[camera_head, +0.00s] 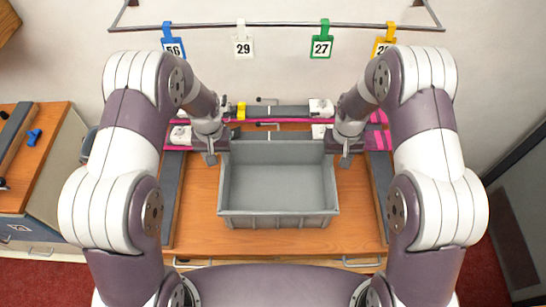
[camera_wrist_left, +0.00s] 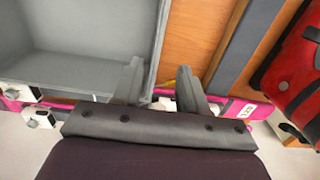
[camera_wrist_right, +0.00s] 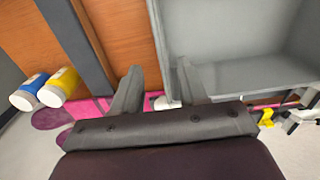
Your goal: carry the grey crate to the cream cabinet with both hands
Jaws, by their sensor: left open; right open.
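The grey crate (camera_head: 278,221) sits empty on the wooden bench top, its long wall towards me. My left gripper (camera_head: 210,158) is open at its left side wall; in the left wrist view (camera_wrist_left: 160,78) one finger is over the crate's inside and the other outside. My right gripper (camera_head: 345,160) is open at the right side wall; in the right wrist view (camera_wrist_right: 158,78) its fingers likewise lie either side of the rim. I cannot tell whether the fingers touch the wall. A pale cabinet (camera_head: 62,160) with a wooden top stands at the left; its cream colour is uncertain.
Dark strips (camera_head: 173,195) flank the crate on the bench (camera_head: 200,238). Clamps and a bar (camera_head: 278,112) lie behind it. Numbered tags hang from a rail (camera_head: 280,25). A blue tool (camera_head: 34,137) lies on the cabinet top. A red bag (camera_wrist_left: 290,75) shows beyond the bench.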

